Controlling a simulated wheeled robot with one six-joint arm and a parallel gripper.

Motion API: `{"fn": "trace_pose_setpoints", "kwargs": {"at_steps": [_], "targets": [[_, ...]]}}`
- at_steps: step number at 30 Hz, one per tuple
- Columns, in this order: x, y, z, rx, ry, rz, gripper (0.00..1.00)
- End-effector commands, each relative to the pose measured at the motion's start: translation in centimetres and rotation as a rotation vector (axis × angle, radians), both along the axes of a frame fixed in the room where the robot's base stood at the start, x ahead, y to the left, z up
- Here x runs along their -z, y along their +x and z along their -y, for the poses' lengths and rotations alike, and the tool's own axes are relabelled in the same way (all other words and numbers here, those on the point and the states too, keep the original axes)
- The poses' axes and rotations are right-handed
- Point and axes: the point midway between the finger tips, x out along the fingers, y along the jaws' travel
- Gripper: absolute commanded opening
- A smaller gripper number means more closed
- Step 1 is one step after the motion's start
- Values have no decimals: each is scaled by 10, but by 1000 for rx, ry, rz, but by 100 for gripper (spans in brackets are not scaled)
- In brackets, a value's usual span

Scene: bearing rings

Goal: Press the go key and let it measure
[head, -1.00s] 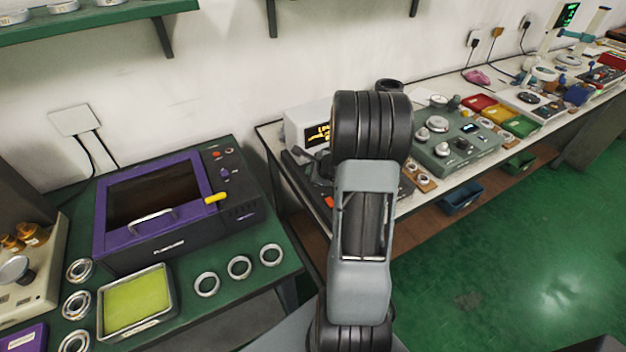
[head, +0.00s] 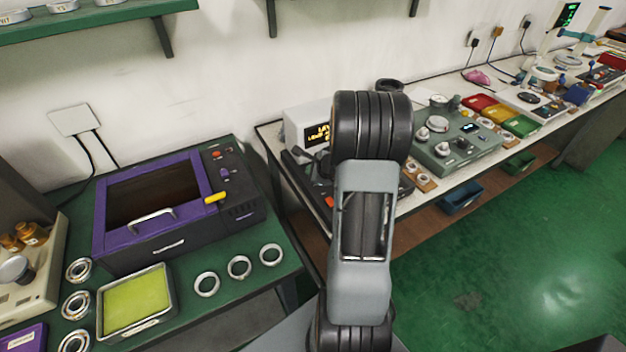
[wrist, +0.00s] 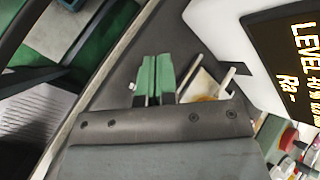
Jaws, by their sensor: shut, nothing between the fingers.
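My gripper (wrist: 156,76) shows in the wrist view with its two green fingertips together and nothing between them. It is over a dark grey surface (wrist: 120,85), beside the white measuring unit (wrist: 212,25). The unit's black screen (wrist: 262,30) shows amber text, with "LEVEL" and "Ra -" readable. In the head view the white unit (head: 298,122) stands on the back bench, partly hidden by my arm. A small orange-red spot (head: 329,201) shows beside my arm; I cannot tell whether it is the go key. The fingertips are hidden in the head view.
A purple-framed oven-like box (head: 150,215) stands on the green bench at left, with several bearing rings (head: 239,267) and a yellow-green tray (head: 173,290) in front. A grey-green instrument (head: 470,155) and coloured bins (head: 520,125) lie right of my arm.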

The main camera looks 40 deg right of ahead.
Motion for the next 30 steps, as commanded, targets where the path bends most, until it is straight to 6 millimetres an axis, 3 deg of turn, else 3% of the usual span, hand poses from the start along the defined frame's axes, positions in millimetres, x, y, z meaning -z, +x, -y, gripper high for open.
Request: {"fn": "trace_pose_setpoints", "kwargs": {"at_steps": [30], "targets": [[10,0,0,0,0,0,0]]}}
